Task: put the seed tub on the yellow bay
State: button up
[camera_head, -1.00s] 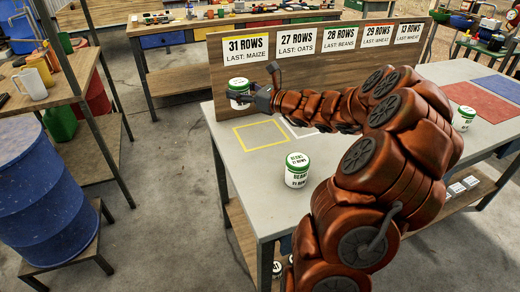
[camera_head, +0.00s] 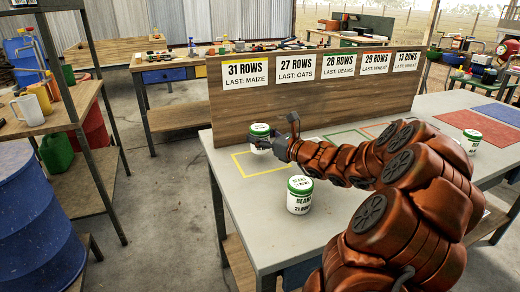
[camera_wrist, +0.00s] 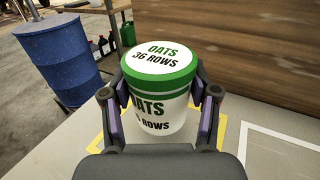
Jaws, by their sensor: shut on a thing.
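My gripper (camera_head: 270,145) is shut on a white seed tub (camera_head: 260,140) with a green-rimmed lid. In the wrist view the tub (camera_wrist: 158,88) reads "OATS 36 ROWS" and stands upright between the two fingers (camera_wrist: 160,115). The yellow bay (camera_head: 238,164) is a yellow outlined square on the table's left end, under the "31 ROWS, LAST: MAIZE" card. The tub is over the bay's back part. Yellow lines of the bay (camera_wrist: 98,142) show on both sides below the tub. I cannot tell whether its base touches the table.
A second white and green tub (camera_head: 299,196), marked "BEANS 21 ROWS", stands in front of the bay. Another tub (camera_head: 469,139) stands to the right. A wooden board (camera_head: 222,110) with row cards rises behind the bays. A blue barrel (camera_head: 35,215) stands left.

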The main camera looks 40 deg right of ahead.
jog(key=shift+f+b, duration=0.3)
jog(key=shift+f, duration=1.5)
jog(key=shift+f, duration=0.1)
jog(key=o, duration=1.3)
jog(key=v, duration=1.2)
